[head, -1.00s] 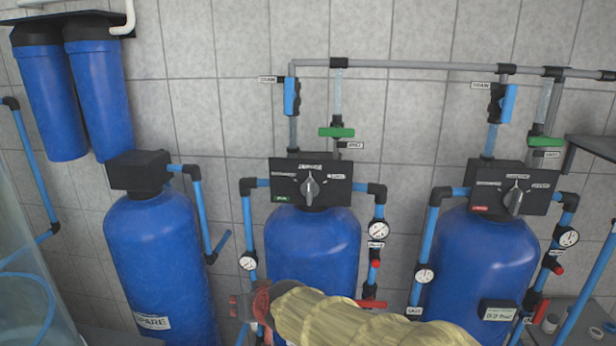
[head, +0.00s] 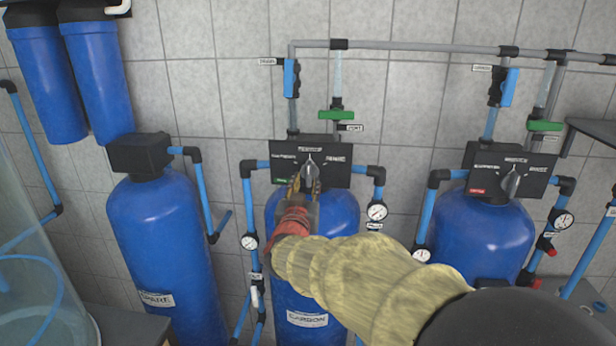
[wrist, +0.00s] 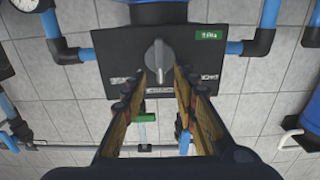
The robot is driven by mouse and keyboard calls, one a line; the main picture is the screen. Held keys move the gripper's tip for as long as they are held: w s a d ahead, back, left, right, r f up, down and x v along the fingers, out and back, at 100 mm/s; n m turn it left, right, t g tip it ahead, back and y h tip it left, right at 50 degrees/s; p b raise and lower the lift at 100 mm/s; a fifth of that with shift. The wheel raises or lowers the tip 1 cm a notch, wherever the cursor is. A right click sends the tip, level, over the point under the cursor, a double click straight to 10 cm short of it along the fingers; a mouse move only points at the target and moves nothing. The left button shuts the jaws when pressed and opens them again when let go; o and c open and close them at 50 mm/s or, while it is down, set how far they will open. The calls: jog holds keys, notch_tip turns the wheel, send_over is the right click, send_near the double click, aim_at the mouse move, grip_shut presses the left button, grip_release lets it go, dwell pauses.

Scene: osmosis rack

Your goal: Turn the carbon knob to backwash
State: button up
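The carbon tank (head: 306,270) is the blue middle tank, with a CARBON label (head: 307,318) low on its front. Its black valve head (head: 340,172) carries a grey knob (head: 310,170), also in the wrist view (wrist: 158,57). The knob's pointer stands about upright in the head view, toward the top middle label. Labels to its left and right are too small to read surely. My gripper (head: 304,190) is in front of the knob. In the wrist view my gripper (wrist: 166,78) is open, its fingertips at either side of the knob's lower end; contact cannot be told.
A similar knob (head: 511,184) is on the right tank (head: 480,240). A spare tank (head: 165,250) stands left. Blue pipes and gauges (head: 377,212) flank the carbon valve head. A green-handled valve (head: 337,115) is above it.

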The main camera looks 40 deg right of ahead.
aim_at(308, 175)
jog(key=x, duration=0.5)
jog(key=shift+w+d, duration=0.1)
jog(key=c, duration=0.3)
jog(key=c, duration=0.4)
grip_shut()
